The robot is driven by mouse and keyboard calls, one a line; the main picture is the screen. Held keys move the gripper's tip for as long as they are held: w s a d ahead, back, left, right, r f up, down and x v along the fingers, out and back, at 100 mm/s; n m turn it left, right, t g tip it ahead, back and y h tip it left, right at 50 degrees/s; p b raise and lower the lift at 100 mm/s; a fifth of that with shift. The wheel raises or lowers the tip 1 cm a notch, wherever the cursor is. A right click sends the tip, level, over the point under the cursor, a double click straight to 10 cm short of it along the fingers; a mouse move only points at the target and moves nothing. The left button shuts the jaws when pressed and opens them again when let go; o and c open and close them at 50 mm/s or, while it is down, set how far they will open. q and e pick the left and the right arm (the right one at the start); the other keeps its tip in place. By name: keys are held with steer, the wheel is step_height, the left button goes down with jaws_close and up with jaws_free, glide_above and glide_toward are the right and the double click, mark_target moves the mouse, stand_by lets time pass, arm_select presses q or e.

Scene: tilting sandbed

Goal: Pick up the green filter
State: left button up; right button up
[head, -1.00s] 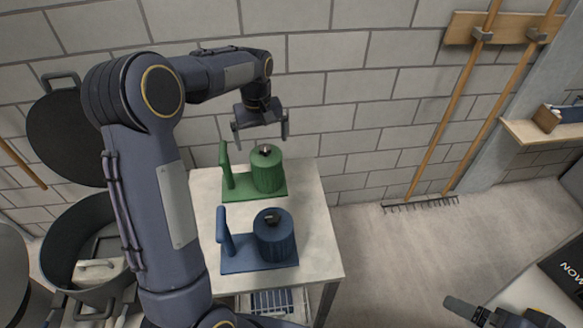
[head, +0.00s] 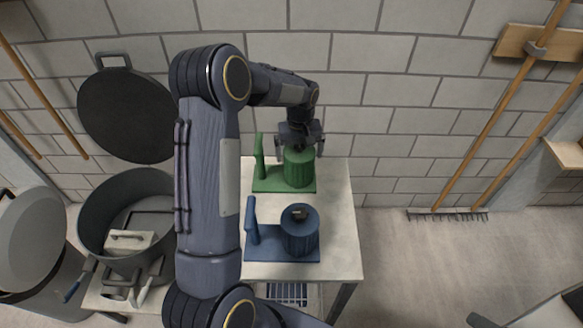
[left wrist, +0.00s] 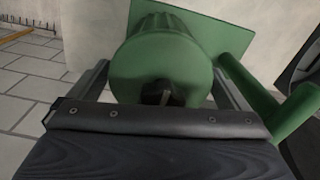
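The green filter (head: 299,170) is a ribbed canister with a dark knob, standing upright on a green base plate with a post at its left, at the back of a pale table. My left gripper (head: 299,147) is open above it, its fingers at either side of the canister's top. In the left wrist view the filter's round lid (left wrist: 160,75) lies between the two fingers, with small gaps visible; the fingertips are partly hidden.
A blue canister (head: 300,232) on a blue base with a post stands on the table (head: 343,250) in front of the green one. A grey pot (head: 100,205) stands at left. A rake (head: 450,215) leans against the wall at right.

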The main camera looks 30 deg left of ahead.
arm_select(q)
steer(key=c, duration=1.4)
steer(key=shift+r, duration=0.1)
steer(key=shift+c, duration=1.1)
steer(key=shift+r, duration=0.1)
